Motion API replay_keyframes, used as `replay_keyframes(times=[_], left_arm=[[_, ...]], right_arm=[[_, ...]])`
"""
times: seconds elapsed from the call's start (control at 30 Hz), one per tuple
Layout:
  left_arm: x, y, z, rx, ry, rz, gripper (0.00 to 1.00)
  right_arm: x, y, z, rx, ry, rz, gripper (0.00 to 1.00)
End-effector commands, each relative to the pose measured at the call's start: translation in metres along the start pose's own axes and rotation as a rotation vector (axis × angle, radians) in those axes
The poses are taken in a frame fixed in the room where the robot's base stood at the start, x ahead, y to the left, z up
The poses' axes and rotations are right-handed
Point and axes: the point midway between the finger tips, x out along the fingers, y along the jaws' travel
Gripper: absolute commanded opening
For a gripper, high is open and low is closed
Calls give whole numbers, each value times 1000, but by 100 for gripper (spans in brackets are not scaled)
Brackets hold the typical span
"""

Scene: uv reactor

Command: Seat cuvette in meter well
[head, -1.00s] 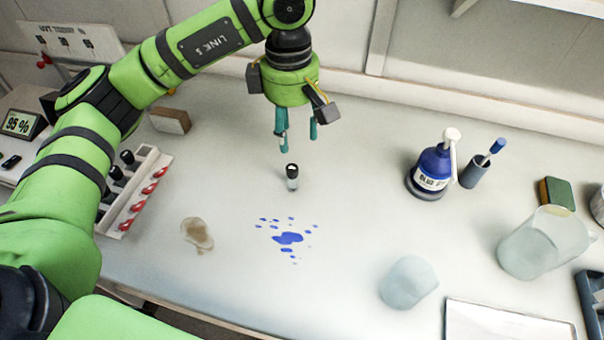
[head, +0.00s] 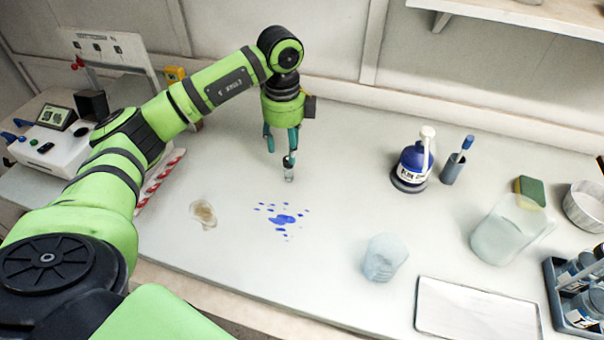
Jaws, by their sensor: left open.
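The cuvette (head: 289,174) is a small clear vial with a dark cap, standing upright on the bench. My left gripper (head: 281,146) is open and points down at it, with its teal fingers close by the cap. I cannot tell whether a finger touches the cap. The meter (head: 58,147) is a white unit with a tilted display at the far left. Its well cannot be made out clearly. My right gripper is not in view.
Blue spill (head: 284,219) and a brown stain (head: 203,213) mark the bench. A blue bottle (head: 412,165), beaker (head: 384,257), pitcher (head: 503,232) and white tray (head: 476,309) stand to the right.

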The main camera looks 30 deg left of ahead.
Motion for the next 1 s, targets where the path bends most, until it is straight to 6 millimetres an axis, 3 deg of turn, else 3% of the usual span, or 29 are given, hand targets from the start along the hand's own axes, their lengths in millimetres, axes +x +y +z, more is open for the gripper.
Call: replay_keyframes(times=[0.2, 0.47, 0.7, 1.0], left_arm=[[7, 2, 10, -168, -9, 4, 52], [33, 3, 5, -167, -8, 7, 52], [68, 3, 1, -168, -8, 5, 52], [74, 2, 1, -165, -8, 1, 52]], right_arm=[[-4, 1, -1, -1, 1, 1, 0], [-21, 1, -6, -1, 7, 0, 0], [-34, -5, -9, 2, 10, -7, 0], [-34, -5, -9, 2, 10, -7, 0]])
